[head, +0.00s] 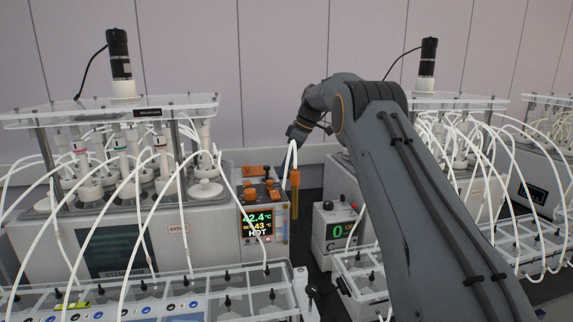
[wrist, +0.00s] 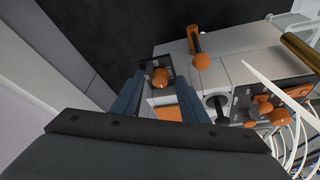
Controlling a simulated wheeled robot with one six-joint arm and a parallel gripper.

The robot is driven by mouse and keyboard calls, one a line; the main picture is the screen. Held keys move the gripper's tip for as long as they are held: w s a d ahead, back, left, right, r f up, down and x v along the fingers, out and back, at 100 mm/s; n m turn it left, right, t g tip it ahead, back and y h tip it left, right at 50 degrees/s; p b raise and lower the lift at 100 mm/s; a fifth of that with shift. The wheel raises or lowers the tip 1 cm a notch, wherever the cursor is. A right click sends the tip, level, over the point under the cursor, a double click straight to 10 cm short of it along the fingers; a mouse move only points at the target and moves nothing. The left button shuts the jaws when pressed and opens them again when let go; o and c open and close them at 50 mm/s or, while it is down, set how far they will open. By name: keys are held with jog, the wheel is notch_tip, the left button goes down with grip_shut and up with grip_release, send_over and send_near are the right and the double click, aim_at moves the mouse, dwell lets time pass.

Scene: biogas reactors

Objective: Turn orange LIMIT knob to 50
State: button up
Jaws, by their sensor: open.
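In the wrist view, an orange knob (wrist: 161,77) on a small dark scale plate sits between the tips of my open gripper (wrist: 161,84). One finger is on each side of it; I cannot tell whether they touch it. The marks on the plate are too small to read, so the knob's setting and whether it is the LIMIT knob are unclear. The control unit (head: 262,226) has several orange parts on top and a display with 42.4 °C, 43 and HOT.
In the wrist view, an orange-ended lever (wrist: 200,60) and more orange knobs (wrist: 266,111) stand to the right. A bronze-coloured rod (wrist: 300,50) and white tubes are near them. In the head view, a reactor (head: 110,180) with white tubes stands left and a grey box (head: 336,228) stands right.

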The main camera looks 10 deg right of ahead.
jog(key=shift+a, duration=0.1)
grip_shut()
jog(key=shift+m, duration=0.4)
jog(key=m+b, duration=0.1)
jog(key=m, duration=0.1)
jog(key=m+t+h+b, duration=0.1)
jog(key=shift+s+a+m, duration=0.15)
jog(key=shift+s+m, duration=0.05)
jog(key=shift+m, duration=0.2)
jog(key=m+t+h, duration=0.1)
jog(key=m, duration=0.2)
jog(key=shift+a+m, duration=0.15)
jog(key=shift+m, duration=0.15)
jog(key=m, duration=0.1)
jog(key=m+h, duration=0.1)
jog(key=m, duration=0.1)
jog(key=m+h, duration=0.1)
jog(key=m, duration=0.1)
jog(key=shift+a+t+b, duration=0.25)
jog(key=shift+t+b, duration=0.05)
jog(key=shift+b, duration=0.1)
jog(key=shift+a+m+h+b, duration=0.1)
jog(key=shift+m+h+b, duration=0.55)
jog(key=shift+m, duration=1.55)
jog(key=shift+h, duration=0.35)
